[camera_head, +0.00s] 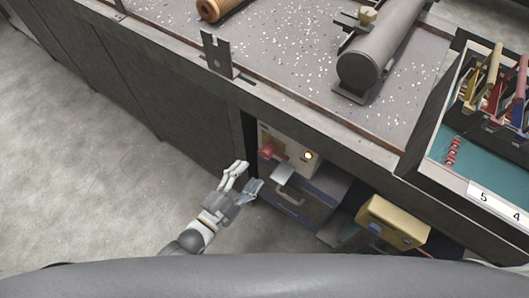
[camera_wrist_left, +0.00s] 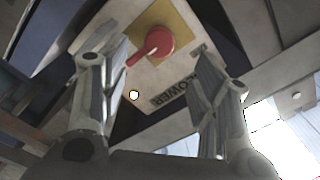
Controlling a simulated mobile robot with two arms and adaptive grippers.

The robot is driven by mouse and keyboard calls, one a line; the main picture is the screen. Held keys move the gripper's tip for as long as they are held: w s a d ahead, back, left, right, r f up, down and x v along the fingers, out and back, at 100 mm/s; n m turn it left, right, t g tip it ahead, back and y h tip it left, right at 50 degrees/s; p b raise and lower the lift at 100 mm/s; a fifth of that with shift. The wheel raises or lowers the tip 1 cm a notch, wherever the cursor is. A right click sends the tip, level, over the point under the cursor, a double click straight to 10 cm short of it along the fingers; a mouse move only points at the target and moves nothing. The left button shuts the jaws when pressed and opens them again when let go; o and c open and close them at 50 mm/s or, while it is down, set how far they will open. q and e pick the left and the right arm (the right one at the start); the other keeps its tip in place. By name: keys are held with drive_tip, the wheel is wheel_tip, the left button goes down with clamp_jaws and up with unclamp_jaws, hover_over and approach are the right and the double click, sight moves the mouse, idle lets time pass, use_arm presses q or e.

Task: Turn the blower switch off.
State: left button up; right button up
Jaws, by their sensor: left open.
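The blower switch (camera_wrist_left: 156,46) is a red round knob with a red lever on a yellow plate, on a panel (camera_wrist_left: 120,88) lettered "BLOWER". In the left wrist view its lever points down and left, and a small lamp (camera_wrist_left: 134,95) on the panel is bright. In the head view the red switch (camera_head: 268,152) is at the panel's left, and the lamp (camera_head: 308,156) glows at its right. My left gripper (camera_head: 246,176) is open and empty, just left of and below the switch. In the left wrist view its fingers (camera_wrist_left: 155,92) stand apart on both sides of the panel. My right gripper is out of view.
A handle (camera_head: 289,193) projects below the blower panel. A yellow box (camera_head: 393,222) with a blue part sits to the right. The bench top (camera_head: 290,60) overhangs the panel and carries a grey cylinder (camera_head: 378,50). The floor (camera_head: 90,170) on the left is clear.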

sight(263, 156)
use_arm(q)
drive_tip(key=x, duration=0.9)
drive_tip(key=shift+w+d, duration=0.1)
drive_tip(key=c, duration=1)
